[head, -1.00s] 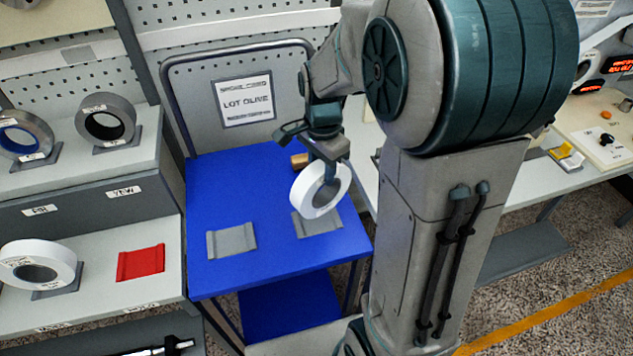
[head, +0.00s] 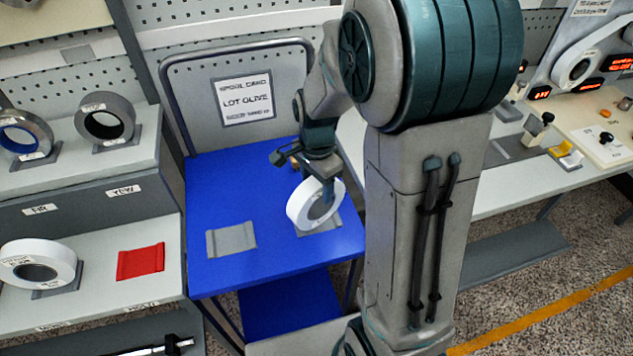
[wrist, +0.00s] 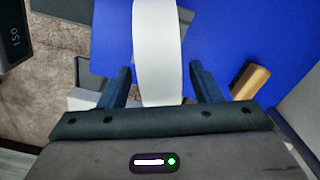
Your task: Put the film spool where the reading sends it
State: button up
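The film spool, a white ring (head: 298,208), stands on edge at the right grey cradle (head: 330,222) of the blue table (head: 275,262). In the wrist view the white spool (wrist: 158,45) runs between my two fingers. My gripper (head: 322,190) is at the spool's upper part; in the wrist view its fingers (wrist: 159,72) are open, with a narrow gap on each side of the spool. The left grey cradle (head: 231,240) is empty. A card reading "LOT OLIVE" (head: 243,100) is on the table's back panel. Most of the right cradle is hidden behind the spool.
On the left shelves are grey spools (head: 105,122) and a white spool (head: 38,262), with an empty red cradle (head: 141,262). A wooden block (wrist: 250,82) lies near my gripper. The right bench holds a machine with red displays (head: 590,85).

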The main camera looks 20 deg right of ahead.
notch_tip(320, 180, up, 12)
jog(key=s+n+t, duration=0.3)
jog(key=s+n, duration=1)
jog(key=s, duration=0.1)
jog(key=shift+f, duration=0.2)
jog(key=shift+s, duration=0.1)
dwell(0.9)
